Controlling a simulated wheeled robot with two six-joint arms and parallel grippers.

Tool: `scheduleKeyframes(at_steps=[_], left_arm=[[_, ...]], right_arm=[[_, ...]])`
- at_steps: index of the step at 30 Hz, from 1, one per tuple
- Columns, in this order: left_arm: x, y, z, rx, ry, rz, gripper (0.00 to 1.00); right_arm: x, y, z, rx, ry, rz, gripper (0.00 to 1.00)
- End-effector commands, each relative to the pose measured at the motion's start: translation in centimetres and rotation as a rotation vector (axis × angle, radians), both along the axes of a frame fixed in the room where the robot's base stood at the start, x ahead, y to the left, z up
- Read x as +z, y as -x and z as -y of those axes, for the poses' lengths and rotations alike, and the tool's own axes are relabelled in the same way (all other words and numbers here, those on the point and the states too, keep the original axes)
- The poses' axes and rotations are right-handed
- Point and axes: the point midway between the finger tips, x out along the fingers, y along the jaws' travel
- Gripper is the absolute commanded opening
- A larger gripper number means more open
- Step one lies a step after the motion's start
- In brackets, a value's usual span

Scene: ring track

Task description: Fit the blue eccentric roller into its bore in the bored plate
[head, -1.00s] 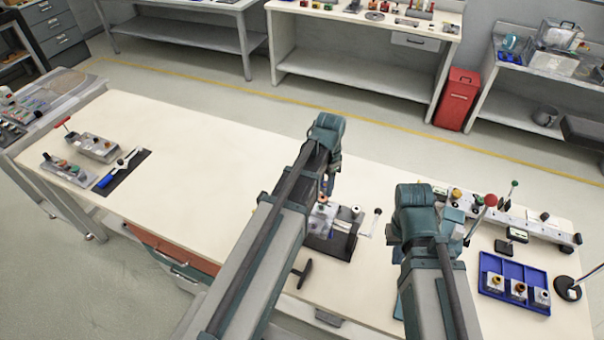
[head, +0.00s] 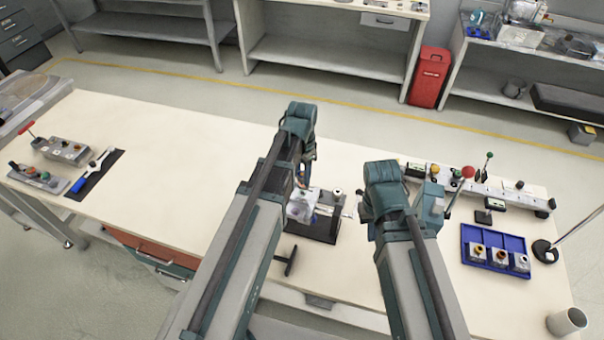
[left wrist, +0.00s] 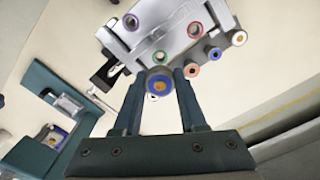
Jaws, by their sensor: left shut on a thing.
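The blue eccentric roller (left wrist: 159,86) is a round piece with a blue rim and a yellow-orange centre. It is between the fingertips of my left gripper (left wrist: 158,84), which is shut on it. The grey bored plate (left wrist: 176,24) lies beyond it in the left wrist view, with purple, green and red rimmed bores showing. The roller overlaps the plate's near edge in the picture; I cannot tell the gap. No blue-rimmed bore is clear. In the head view my left gripper (head: 303,180) is over the plate (head: 299,211). My right gripper (head: 436,206) is further right, its fingers unclear.
Several other round pieces stand beside the plate, including a red-rimmed one (left wrist: 192,70). A blue tray (head: 466,246) with small blocks lies right of my right arm, near a rail fixture (head: 530,202). The table's middle left is clear.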

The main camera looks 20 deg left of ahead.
Motion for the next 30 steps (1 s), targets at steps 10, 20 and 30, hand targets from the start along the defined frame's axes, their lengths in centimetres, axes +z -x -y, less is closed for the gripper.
scheduleKeyframes(at_steps=[10,20,30], left_arm=[[-3.5,0.0,0.0,0.0,0.0,0.0,0.0],[-3.8,0.0,0.0,0.0,0.0,0.0,0.0],[-3.8,0.0,0.0,0.0,0.0,0.0,0.0]], right_arm=[[-3.5,0.0,0.0,-0.001,0.0,0.0,0.0],[-3.8,0.0,0.0,-0.001,0.0,0.0,0.0],[-3.8,0.0,0.0,-0.001,0.0,0.0,0.0]])
